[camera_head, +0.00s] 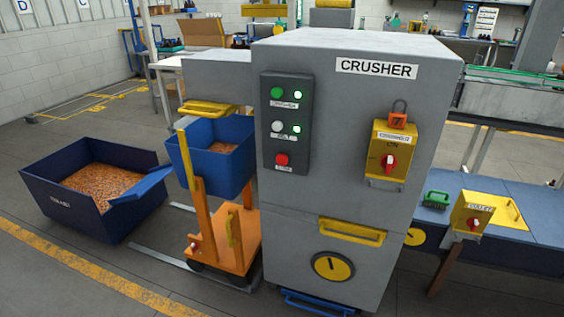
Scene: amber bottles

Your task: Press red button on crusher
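The crusher (340,190) is a tall grey cabinet in the middle of the head view, with a white "CRUSHER" label near its top. A dark control panel (287,124) is on its front face at the left. The red button (282,160) is the lowest on the panel. Above it are a green button (277,93) with a lit green lamp beside it and a white button (278,126) with another lit green lamp. Neither of my grippers is in view, and nothing covers the red button.
A yellow switch box (391,150) with a red knob and a padlock is on the crusher's right. An orange cart (238,235) with a blue bin and a blue skip (60,212) of amber pieces stand left. A blue table (515,237) is right. Yellow lines mark the floor.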

